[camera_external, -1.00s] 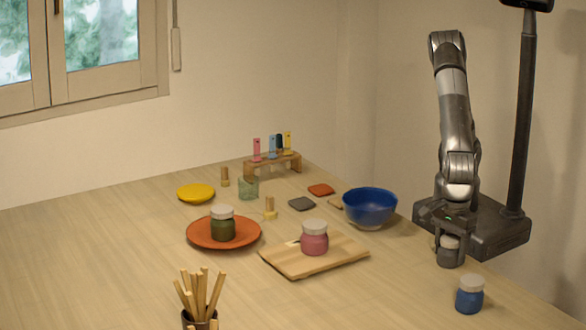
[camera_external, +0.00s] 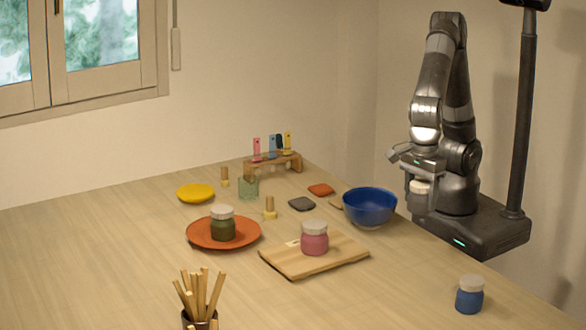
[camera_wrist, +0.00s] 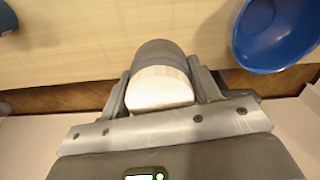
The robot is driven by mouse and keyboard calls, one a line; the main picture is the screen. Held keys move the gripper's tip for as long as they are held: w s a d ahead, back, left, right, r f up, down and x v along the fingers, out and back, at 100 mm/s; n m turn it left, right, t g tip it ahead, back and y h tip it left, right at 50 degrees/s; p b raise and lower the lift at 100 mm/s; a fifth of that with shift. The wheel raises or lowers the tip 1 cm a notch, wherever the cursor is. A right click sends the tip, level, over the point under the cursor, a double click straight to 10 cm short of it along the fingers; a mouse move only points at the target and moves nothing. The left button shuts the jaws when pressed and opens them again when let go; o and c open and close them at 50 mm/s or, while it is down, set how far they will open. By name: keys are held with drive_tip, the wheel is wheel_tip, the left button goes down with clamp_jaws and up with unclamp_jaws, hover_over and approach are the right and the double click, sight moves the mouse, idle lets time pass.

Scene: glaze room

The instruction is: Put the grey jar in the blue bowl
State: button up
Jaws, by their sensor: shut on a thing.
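The grey jar (camera_external: 420,198) with its pale lid is held in my gripper (camera_external: 416,190), lifted at the table's right edge. In the wrist view the jar (camera_wrist: 160,80) sits between the two fingers of my gripper (camera_wrist: 162,88), its lid facing the camera. The gripper is shut on it. The blue bowl (camera_external: 369,208) stands on the table to the left of the gripper, and it looks empty. It also shows at the upper right of the wrist view (camera_wrist: 275,32), apart from the jar.
A blue jar (camera_external: 470,295) stands near the front right edge. A pink jar (camera_external: 314,238) stands on a wooden board (camera_external: 290,265). A green jar (camera_external: 222,224) stands on an orange plate (camera_external: 194,236). A small rack (camera_external: 272,162) stands behind the bowl.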

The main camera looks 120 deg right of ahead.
drive_tip(key=shift+w+d+r, duration=0.1)
drive_tip(key=shift+d+r, duration=0.2)
drive_tip(key=shift+d, duration=0.25)
drive_tip(key=s+d+r+m, duration=0.2)
drive_tip(key=d+r+m, duration=0.2)
drive_tip(key=d, duration=0.8)
drive_tip(key=s+d+r+m, duration=0.2)
drive_tip(key=d+r+m, duration=0.2)
drive_tip(key=d, duration=0.8)
drive_tip(key=shift+w+a+f, duration=0.5)
drive_tip(key=shift+a+f, duration=1.3)
drive_tip(key=shift+f, duration=0.05)
drive_tip(key=shift+w+a+f, duration=0.45)
drive_tip(key=shift+a+f, duration=1.35)
drive_tip(key=shift+f, duration=0.1)
drive_tip(key=shift+w+a+f, duration=0.5)
drive_tip(key=shift+a+f, duration=1.3)
drive_tip(key=shift+f, duration=0.05)
drive_tip(key=shift+f, duration=0.1)
drive_tip(key=o, duration=1.1)
